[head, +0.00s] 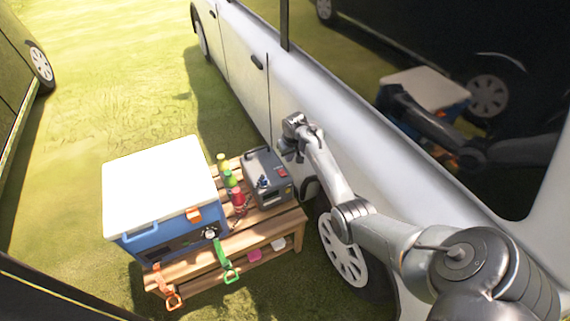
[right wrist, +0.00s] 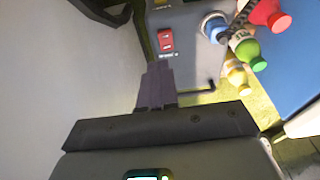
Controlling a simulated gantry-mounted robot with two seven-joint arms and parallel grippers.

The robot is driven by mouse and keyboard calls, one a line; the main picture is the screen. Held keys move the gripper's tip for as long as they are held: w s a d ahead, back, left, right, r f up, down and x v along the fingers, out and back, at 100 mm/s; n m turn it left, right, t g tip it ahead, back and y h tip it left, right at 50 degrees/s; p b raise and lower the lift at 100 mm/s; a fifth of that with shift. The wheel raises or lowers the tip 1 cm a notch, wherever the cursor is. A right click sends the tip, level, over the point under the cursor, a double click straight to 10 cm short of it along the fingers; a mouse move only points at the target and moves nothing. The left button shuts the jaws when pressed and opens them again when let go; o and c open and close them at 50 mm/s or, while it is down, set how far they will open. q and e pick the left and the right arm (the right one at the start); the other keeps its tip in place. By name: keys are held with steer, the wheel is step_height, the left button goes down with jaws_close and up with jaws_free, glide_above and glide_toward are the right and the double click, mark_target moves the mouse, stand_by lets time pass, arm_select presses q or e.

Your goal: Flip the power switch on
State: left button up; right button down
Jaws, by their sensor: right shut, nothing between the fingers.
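A dark grey power box (head: 262,166) stands at the right end of the wooden bench, beside the white car. A small red switch (head: 282,172) is on its face. In the right wrist view the red switch (right wrist: 165,40) lies just beyond my fingertips, apart from them. My right gripper (head: 288,152) is shut and empty, above and to the right of the box, close to the car's side. Its closed fingers (right wrist: 158,72) point toward the switch panel. Whether the switch is on or off cannot be told. My left gripper is not in view.
The bench (head: 262,236) also holds a blue cooler with a white lid (head: 160,180) and several bottles (head: 229,180) between cooler and box. A green strap (head: 223,255) hangs in front. The white car (head: 262,85) closes off the right. Grass is open at the upper left.

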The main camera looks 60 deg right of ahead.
mark_target(284, 174)
steer(key=shift+w+r, duration=0.3)
steer(key=shift+r, duration=0.25)
steer(key=shift+w+r, duration=0.3)
steer(key=shift+r, duration=0.2)
steer(key=shift+f, duration=0.15)
steer(key=b+x, duration=0.2)
steer(key=x, duration=0.2)
steer(key=b+x, duration=0.3)
steer(key=x, duration=0.1)
steer(key=b+x, duration=0.2)
steer(key=x, duration=0.2)
steer(key=shift+s+a+f+b, duration=0.25)
steer(key=shift+s+f+b, duration=0.05)
steer(key=shift+f, duration=0.55)
